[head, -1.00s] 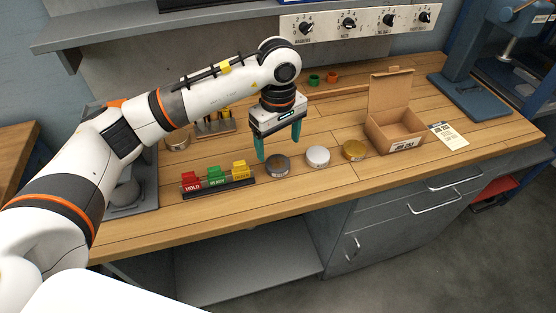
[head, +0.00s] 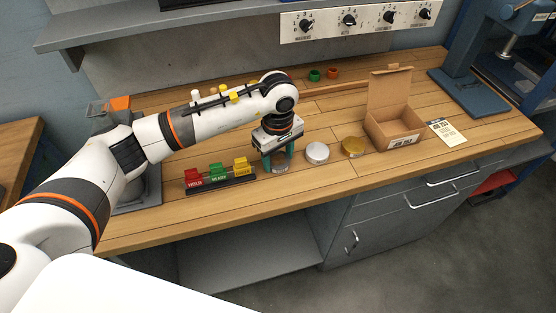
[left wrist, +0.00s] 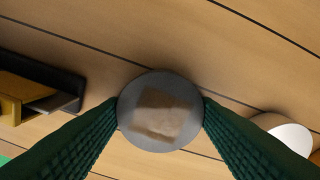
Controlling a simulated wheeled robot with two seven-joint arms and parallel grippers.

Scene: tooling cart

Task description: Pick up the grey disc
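The grey disc (head: 281,169) is on the wooden bench, partly hidden by my left gripper (head: 278,163) in the head view. In the left wrist view the grey disc (left wrist: 160,110) is round, with a brownish patch on top. The green fingers of my left gripper (left wrist: 160,105) are at its two opposite sides and appear to touch its rim. The gripper points down and looks shut on the disc. No clear gap shows between disc and bench. My right gripper is not in view.
A white disc (head: 317,152) and a gold disc (head: 353,147) sit to the right, then an open cardboard box (head: 393,128) and a paper card (head: 447,132). A rack with red, green and yellow tags (head: 220,179) stands close on the left.

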